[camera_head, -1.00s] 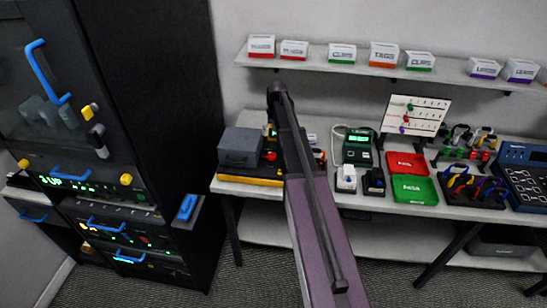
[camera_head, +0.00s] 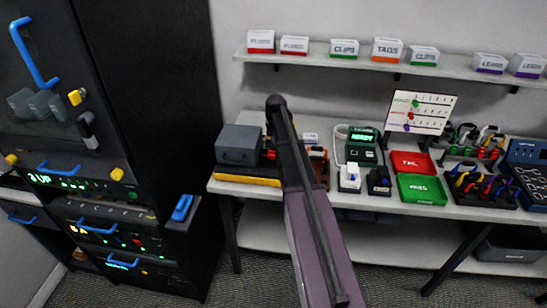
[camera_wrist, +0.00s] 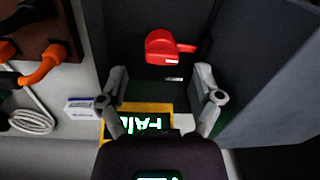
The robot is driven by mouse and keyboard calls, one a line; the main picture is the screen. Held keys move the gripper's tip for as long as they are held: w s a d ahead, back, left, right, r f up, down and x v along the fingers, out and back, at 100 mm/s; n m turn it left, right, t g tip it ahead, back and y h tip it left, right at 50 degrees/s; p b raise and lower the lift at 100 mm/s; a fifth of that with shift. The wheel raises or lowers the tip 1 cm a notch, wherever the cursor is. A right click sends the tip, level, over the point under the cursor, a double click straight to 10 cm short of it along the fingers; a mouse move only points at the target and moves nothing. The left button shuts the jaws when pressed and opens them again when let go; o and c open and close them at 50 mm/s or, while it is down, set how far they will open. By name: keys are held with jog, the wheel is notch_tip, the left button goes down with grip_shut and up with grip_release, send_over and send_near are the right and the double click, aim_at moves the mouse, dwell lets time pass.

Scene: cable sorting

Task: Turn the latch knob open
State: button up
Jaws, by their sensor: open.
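A red knob (camera_wrist: 160,46) with a short lever pointing right sits on a dark panel in the wrist view, just beyond my fingertips. My gripper (camera_wrist: 160,74) is open, with one finger on each side below the knob and nothing between them. The knob looks apart from both fingers. In the head view my arm crosses the middle and my gripper cannot be made out. The black cabinet (camera_head: 155,90) at the left has a yellow knob (camera_head: 75,97) and a grey latch-like piece (camera_head: 86,128) on its front.
A yellow-framed display (camera_wrist: 150,123) with green letters lies below the knob. A dark wall (camera_wrist: 265,75) stands close on the right. An orange cable (camera_wrist: 45,65) and white cable (camera_wrist: 33,118) are at the left. The workbench (camera_head: 330,197) holds a green tray (camera_head: 421,189) and a red tray (camera_head: 411,164).

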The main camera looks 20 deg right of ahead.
aim_at(273, 151)
jog(key=shift+a+f+b, duration=0.1)
jog(key=shift+f+b, duration=1.5)
jog(key=shift+f, duration=0.3)
jog(key=shift+c, duration=0.2)
jog(key=c, duration=1)
jog(key=shift+c, duration=0.4)
